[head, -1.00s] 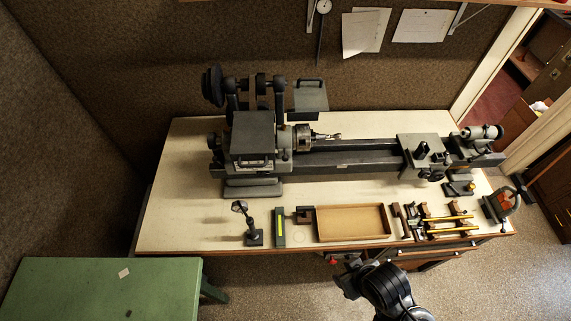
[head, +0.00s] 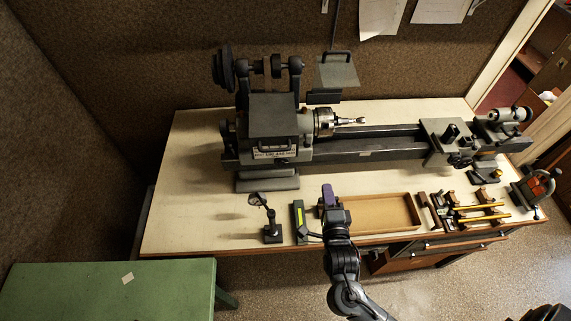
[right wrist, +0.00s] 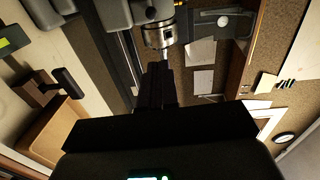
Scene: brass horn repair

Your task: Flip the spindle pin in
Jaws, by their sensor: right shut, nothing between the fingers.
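The grey lathe headstock (head: 275,115) stands at the left of the bench, with its chuck (head: 325,121) on its right side holding a shiny tool that points right. I cannot make out the spindle pin itself in either view. My right gripper (head: 328,194) is in front of the headstock, above the left end of the wooden tray, apart from the lathe. In the right wrist view its dark fingers (right wrist: 157,80) are together and empty, and the chuck (right wrist: 159,35) shows beyond their tips. My left gripper is not in view.
The wooden tray (head: 408,198) lies at the bench front. A small stand (head: 271,232) and a green block with a yellow strip (head: 299,220) are left of my right arm. Racked brass rods (head: 480,208) lie right of the tray. A green table (head: 110,268) is at lower left.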

